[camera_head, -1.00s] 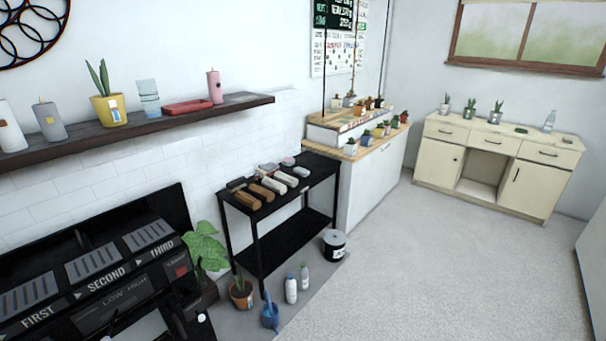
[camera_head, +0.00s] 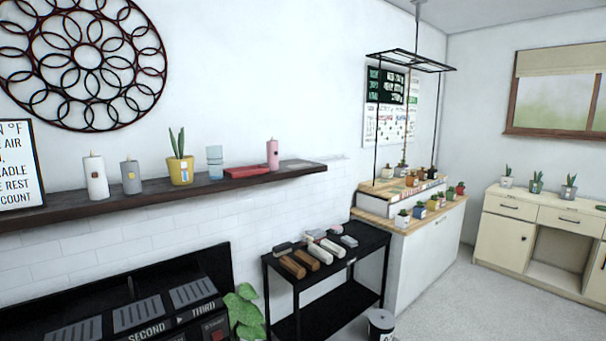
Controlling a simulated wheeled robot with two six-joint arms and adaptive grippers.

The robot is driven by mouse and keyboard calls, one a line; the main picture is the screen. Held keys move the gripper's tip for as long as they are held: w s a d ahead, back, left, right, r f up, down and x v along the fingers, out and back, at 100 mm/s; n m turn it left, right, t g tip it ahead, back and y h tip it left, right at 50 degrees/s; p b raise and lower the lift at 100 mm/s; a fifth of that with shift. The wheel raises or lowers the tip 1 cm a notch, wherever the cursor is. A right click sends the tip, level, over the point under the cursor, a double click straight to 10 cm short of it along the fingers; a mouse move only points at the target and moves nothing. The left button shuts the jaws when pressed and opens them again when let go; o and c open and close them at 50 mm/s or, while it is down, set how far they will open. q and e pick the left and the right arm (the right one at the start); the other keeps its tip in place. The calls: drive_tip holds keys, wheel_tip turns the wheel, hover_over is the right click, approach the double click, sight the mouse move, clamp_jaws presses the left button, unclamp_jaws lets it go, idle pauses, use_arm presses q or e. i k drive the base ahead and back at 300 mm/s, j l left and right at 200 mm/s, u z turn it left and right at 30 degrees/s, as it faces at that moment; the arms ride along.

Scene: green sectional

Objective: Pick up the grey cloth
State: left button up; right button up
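I cannot make out a grey cloth for certain. A black two-tier table (camera_head: 368,262) against the wall holds small items: brown blocks (camera_head: 292,267), pale blocks (camera_head: 332,247), a small grey item (camera_head: 348,241) at the right and another small grey item (camera_head: 283,248) at the back left. They are too small to tell whether either is cloth. Neither of my grippers is in view.
A dark wall shelf (camera_head: 130,201) holds candles, a yellow pot and a red tray (camera_head: 246,171). Right of the table stands a white counter (camera_head: 425,262) with small plants. A cream desk (camera_head: 505,243) is at far right. Grey floor (camera_head: 450,295) between them is clear.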

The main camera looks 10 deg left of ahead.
sight(350, 241)
drive_tip(key=i+l+z, duration=0.3)
drive_tip(key=i+z, duration=0.2)
drive_tip(key=i, duration=0.35)
drive_tip(key=i+z, duration=0.5)
drive_tip(key=i, duration=0.35)
drive_tip(key=i+u, duration=0.15)
drive_tip(key=i, duration=0.3)
drive_tip(key=i+l+u, duration=0.1)
drive_tip(key=i, duration=0.4)
drive_tip(key=i+l+u, duration=0.15)
drive_tip(key=i, duration=0.3)
drive_tip(key=i+l+u, duration=0.1)
drive_tip(key=i, duration=0.35)
drive_tip(key=i+u, duration=0.6)
drive_tip(key=u, duration=0.25)
drive_tip(key=i+l+u, duration=0.15)
drive_tip(key=i+u, duration=0.25)
drive_tip(key=i+l+u, duration=0.2)
drive_tip(key=u, duration=0.25)
